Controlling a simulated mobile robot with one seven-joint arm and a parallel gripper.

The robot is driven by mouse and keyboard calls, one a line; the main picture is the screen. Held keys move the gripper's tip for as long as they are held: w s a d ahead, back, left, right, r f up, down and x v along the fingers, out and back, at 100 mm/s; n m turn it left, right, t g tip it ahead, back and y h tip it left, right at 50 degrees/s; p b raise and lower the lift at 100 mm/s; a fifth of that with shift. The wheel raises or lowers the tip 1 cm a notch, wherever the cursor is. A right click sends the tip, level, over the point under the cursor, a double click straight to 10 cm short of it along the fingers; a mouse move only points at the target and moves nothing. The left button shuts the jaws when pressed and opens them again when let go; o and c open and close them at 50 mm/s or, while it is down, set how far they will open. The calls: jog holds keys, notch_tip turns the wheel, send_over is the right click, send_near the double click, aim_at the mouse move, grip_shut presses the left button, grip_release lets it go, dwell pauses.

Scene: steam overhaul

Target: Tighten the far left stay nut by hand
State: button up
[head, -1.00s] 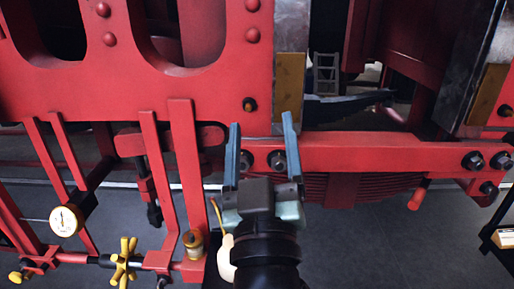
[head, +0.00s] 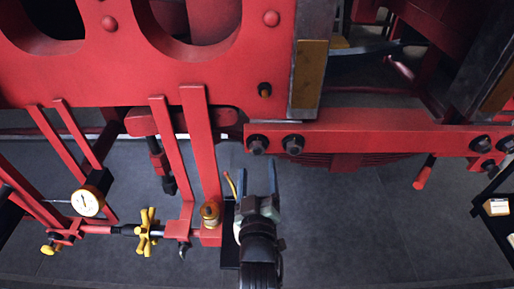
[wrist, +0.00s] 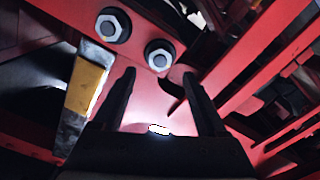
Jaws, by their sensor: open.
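A red bar (head: 390,139) runs across the head view with dark hex nuts along it. The leftmost nut (head: 258,145) sits at its left end, with a second nut (head: 293,144) just to its right. My gripper (head: 258,172) is open and empty, with its fingertips just below the leftmost nut in the picture and apart from it. In the wrist view both nuts show as grey hexagons on a red plate. The one I take as the leftmost (wrist: 159,54) lies just beyond and between my fingertips (wrist: 159,75). The other (wrist: 113,25) is off to the left.
A brass-coloured block (head: 307,75) is fixed above the second nut. Left of my arm are red hangers, a small brass cup (head: 210,213), a yellow handwheel (head: 147,232) and a round gauge (head: 87,201). A red handle (head: 425,172) hangs at right. Open floor lies below the bar.

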aim_at(257, 152)
jog(key=shift+w+b, duration=0.4)
jog(key=shift+w, duration=2.65)
jog(key=shift+c, duration=0.3)
grip_shut()
